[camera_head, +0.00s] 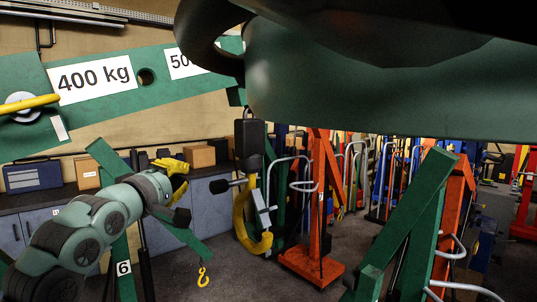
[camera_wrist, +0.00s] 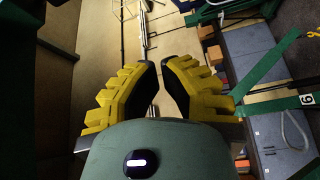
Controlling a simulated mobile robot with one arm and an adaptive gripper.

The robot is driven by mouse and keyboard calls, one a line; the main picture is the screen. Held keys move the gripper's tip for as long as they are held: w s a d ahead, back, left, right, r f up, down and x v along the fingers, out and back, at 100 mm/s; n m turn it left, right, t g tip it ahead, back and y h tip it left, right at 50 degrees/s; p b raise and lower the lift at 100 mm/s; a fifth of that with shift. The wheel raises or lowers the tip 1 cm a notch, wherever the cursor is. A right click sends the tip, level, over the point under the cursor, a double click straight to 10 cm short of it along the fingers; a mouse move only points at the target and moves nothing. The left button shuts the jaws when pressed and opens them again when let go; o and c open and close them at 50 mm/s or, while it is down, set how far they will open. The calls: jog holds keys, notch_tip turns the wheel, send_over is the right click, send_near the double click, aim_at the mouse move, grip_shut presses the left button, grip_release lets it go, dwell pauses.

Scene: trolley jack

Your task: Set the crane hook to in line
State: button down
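The large yellow crane hook (camera_head: 243,217) hangs below a black block (camera_head: 250,140) in the middle of the head view. Its curve opens to the right, and a grey piece crosses its opening. A short black-ended bar sticks out left near its top. The green boom (camera_head: 120,80) with a "400 kg" label spans the upper left. My gripper (camera_head: 180,178) is left of the hook and apart from it. In the wrist view, its yellow fingers (camera_wrist: 160,67) are a small gap apart with nothing between them. The large hook cannot be made out there.
A small yellow hook (camera_head: 203,276) hangs from a green crane marked 6 (camera_head: 124,268). An orange stand (camera_head: 318,205) is right of the large hook. Green beams (camera_head: 405,215) crowd the right. Cabinets (camera_head: 205,205) line the back wall, with some bare floor in front.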

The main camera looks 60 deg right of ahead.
jog(key=shift+s+d+f+p, duration=0.15)
jog(key=shift+s+d+p, duration=0.6)
jog(key=shift+p, duration=0.85)
jog(key=shift+s+d+f+p, duration=0.1)
jog(key=shift+s+d+p, duration=0.45)
jog(key=shift+s+p, duration=0.75)
jog(key=shift+w+f+b, duration=0.15)
jog(key=shift+w+b, duration=0.2)
jog(key=shift+b, duration=0.1)
jog(key=shift+s+a+t+b, duration=0.15)
jog(key=shift+t+b, duration=0.25)
jog(key=shift+b, duration=0.55)
jog(key=shift+b, duration=0.35)
